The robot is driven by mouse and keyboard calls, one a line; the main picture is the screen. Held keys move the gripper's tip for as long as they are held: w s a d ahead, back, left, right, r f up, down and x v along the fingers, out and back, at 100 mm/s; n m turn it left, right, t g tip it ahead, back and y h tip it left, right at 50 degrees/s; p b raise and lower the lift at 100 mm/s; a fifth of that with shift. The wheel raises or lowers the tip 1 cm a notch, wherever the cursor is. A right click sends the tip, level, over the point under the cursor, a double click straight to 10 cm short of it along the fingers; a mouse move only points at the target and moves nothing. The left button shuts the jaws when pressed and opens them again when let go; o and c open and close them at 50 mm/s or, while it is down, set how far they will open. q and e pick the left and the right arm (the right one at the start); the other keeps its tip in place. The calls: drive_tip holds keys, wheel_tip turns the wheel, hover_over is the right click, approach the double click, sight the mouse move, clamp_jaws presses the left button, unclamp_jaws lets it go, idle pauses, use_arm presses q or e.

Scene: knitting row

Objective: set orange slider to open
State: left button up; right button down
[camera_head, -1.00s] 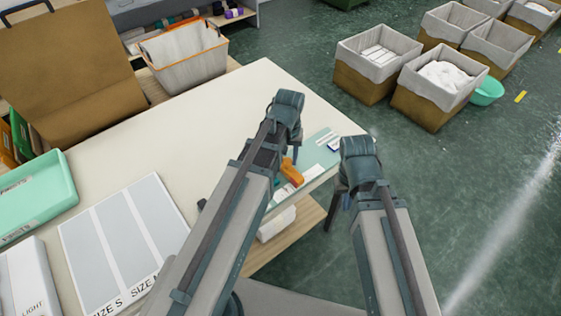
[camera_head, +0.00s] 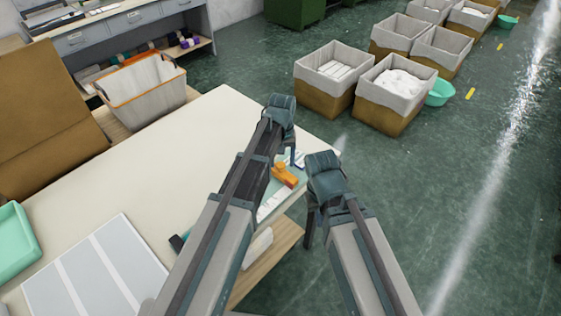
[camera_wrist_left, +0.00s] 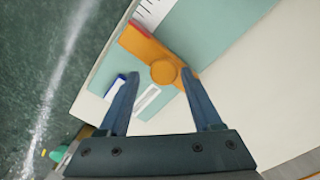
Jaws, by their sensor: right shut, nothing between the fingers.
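The orange slider (camera_head: 284,176) sits on a teal board at the table's right edge, partly hidden by my left arm. In the left wrist view it is an orange bar with a round knob (camera_wrist_left: 164,72) on the teal board (camera_wrist_left: 215,30). My left gripper (camera_wrist_left: 160,80) is open above the board, its fingertips apart on either side of the knob. I cannot tell whether they touch it. A white slot-like mark (camera_wrist_left: 147,102) and a blue-and-white piece lie nearer the gripper. My right gripper (camera_head: 308,232) is shut and empty, past the table edge, mostly hidden by its wrist.
The cream table (camera_head: 150,165) is largely clear in the middle. A striped size board (camera_head: 98,270) and a green tray (camera_head: 18,245) lie at left. A lined basket (camera_head: 145,85) stands behind. Bins with grey liners (camera_head: 392,95) stand on the floor at the back right.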

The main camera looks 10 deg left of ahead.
sight(282, 163)
use_arm(q)
drive_tip(key=shift+s+a+r, duration=0.1)
drive_tip(key=shift+r, duration=0.05)
use_arm(e)
drive_tip(key=shift+r, duration=0.1)
use_arm(q)
drive_tip(key=shift+r+p, duration=0.55)
drive_tip(key=shift+p, duration=0.15)
wheel_tip(282, 163, up, 12)
drive_tip(key=p, duration=1.2)
drive_tip(key=shift+r, duration=0.25)
use_arm(e)
wheel_tip(282, 163, up, 14)
drive_tip(key=shift+f, duration=0.2)
